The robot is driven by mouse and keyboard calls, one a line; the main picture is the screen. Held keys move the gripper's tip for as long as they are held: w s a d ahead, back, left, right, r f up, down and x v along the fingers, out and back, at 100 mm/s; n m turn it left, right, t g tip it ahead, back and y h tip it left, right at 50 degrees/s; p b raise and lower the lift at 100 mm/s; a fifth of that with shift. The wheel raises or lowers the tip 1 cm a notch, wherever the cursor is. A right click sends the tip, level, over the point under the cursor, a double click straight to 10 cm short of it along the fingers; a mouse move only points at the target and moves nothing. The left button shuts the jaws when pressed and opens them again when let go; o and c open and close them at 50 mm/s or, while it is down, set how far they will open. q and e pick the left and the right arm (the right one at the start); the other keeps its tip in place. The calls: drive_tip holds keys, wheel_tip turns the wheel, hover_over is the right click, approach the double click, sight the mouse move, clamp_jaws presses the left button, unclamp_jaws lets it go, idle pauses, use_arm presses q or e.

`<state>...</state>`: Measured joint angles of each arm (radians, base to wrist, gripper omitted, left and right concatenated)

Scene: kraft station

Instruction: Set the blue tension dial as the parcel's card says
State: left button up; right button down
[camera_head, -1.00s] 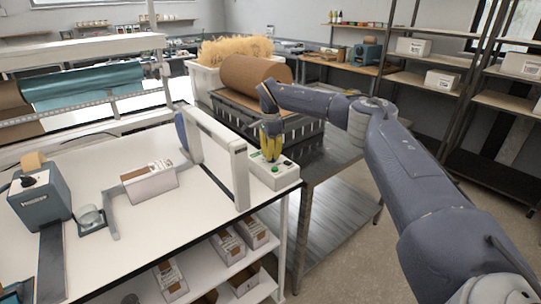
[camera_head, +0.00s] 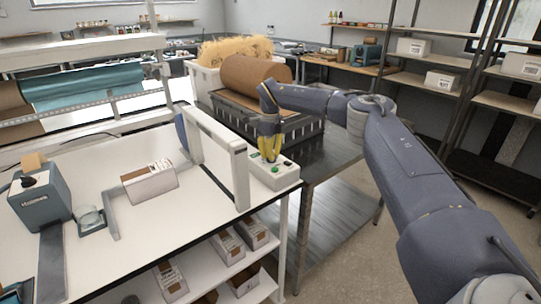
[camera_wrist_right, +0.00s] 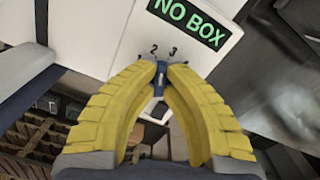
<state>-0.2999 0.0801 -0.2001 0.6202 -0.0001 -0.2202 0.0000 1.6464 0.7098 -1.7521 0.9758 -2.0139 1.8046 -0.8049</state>
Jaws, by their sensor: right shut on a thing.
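The blue tension dial (camera_wrist_right: 161,76) is on a white control box (camera_head: 283,176) at the bench's right end. In the right wrist view it sits between the yellow fingertips, below printed marks where 2 and 3 are readable. Its end lies near these two; I cannot tell the exact setting. My right gripper (camera_head: 269,160) points down over the box and is shut on the dial (camera_wrist_right: 161,70). The parcel (camera_head: 149,183) lies on the white bench with a printed label on top, too small to read. My left gripper is not in view.
A sign reading NO BOX (camera_wrist_right: 190,22) is beside the dial. A white frame (camera_head: 240,178) stands just left of the control box. A grey dispenser (camera_head: 40,198) stands at the left.

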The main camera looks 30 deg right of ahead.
drive_tip(key=m, duration=0.6)
drive_tip(key=shift+d, duration=0.1)
drive_tip(key=m, duration=0.6)
drive_tip(key=shift+d, duration=0.1)
idle(0.4)
drive_tip(key=c, duration=1.5)
unclamp_jaws()
wheel_tip(320, 180, up, 12)
